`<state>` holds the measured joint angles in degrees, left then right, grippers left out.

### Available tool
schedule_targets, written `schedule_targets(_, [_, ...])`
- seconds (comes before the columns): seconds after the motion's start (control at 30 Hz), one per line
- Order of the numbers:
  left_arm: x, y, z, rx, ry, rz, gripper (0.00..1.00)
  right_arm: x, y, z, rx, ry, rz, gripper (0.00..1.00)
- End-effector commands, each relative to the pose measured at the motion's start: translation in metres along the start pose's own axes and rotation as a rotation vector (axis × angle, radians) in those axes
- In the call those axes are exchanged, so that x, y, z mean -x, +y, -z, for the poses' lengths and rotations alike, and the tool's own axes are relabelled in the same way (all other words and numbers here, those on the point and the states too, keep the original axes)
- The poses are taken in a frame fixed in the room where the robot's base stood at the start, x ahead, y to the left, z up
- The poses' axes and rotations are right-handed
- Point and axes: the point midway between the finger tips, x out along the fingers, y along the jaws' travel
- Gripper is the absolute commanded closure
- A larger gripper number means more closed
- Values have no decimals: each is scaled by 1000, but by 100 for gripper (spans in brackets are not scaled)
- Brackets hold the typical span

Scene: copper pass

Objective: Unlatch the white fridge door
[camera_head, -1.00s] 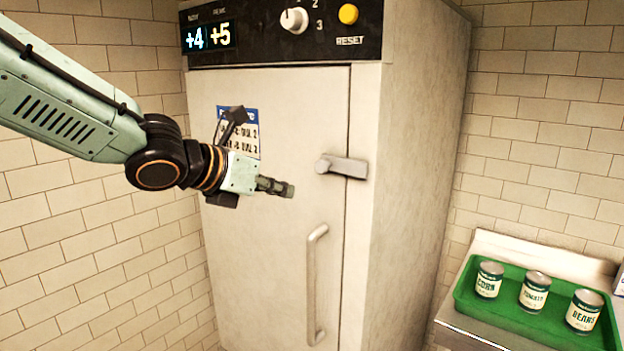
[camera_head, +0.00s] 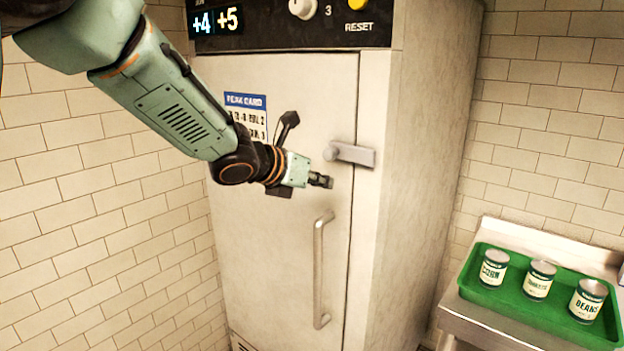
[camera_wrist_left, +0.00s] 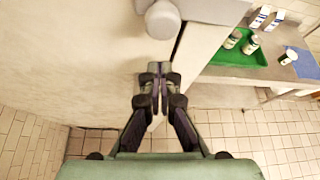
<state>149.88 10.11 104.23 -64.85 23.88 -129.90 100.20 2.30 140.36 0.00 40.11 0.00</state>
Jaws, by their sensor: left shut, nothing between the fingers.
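The white fridge door (camera_head: 290,230) is shut in the head view. A grey latch (camera_head: 350,154) with a rounded knob on its left end lies across the door's right edge, near level. A vertical bar handle (camera_head: 321,270) is below it. My left gripper (camera_head: 327,181) is shut and empty, just below and left of the latch knob and apart from it. In the left wrist view the shut fingertips (camera_wrist_left: 155,72) point at the rounded latch knob (camera_wrist_left: 162,18), which is at the top of the picture. My right gripper is out of view.
A control panel (camera_head: 290,22) with a knob and yellow reset button tops the fridge. A green tray (camera_head: 510,301) with three cans stands on a metal counter at right. Tiled walls close in behind and at left.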

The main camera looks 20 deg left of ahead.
Motion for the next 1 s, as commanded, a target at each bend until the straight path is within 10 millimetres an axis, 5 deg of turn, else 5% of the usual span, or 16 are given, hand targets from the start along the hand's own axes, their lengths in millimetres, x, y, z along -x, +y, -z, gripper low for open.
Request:
schedule_targets(0.23, [10,0,-25,1,-1,-1,100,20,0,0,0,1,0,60])
schedule_targets(1.0, [7,2,-31,-21,0,-12,100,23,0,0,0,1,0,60])
